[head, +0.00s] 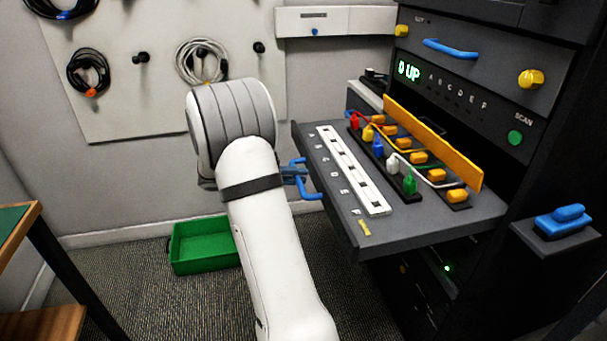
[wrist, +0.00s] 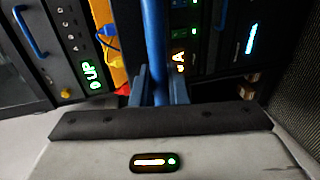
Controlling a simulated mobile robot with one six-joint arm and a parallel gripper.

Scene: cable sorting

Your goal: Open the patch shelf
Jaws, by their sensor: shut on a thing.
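The patch shelf (head: 345,225) is a dark grey sliding tray, pulled out from the black rack in the head view. It carries a white strip (head: 352,172) beside letters and a row of coloured plugs and orange blocks with short cables. A blue handle (head: 309,192) is on its left front edge. My gripper (head: 292,173) is at that handle, mostly hidden behind my white arm. In the wrist view, the blue handle bar (wrist: 156,45) runs between the fingers of my gripper (wrist: 160,88), which is shut on it.
The rack (head: 540,120) stands right, with a blue handle (head: 450,48), yellow knobs and a green "UP" display. A blue-handled item (head: 563,220) sits on a side ledge. A green bin (head: 205,246) is on the floor. A table (head: 20,225) edges in at left. Cables hang on the wall board.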

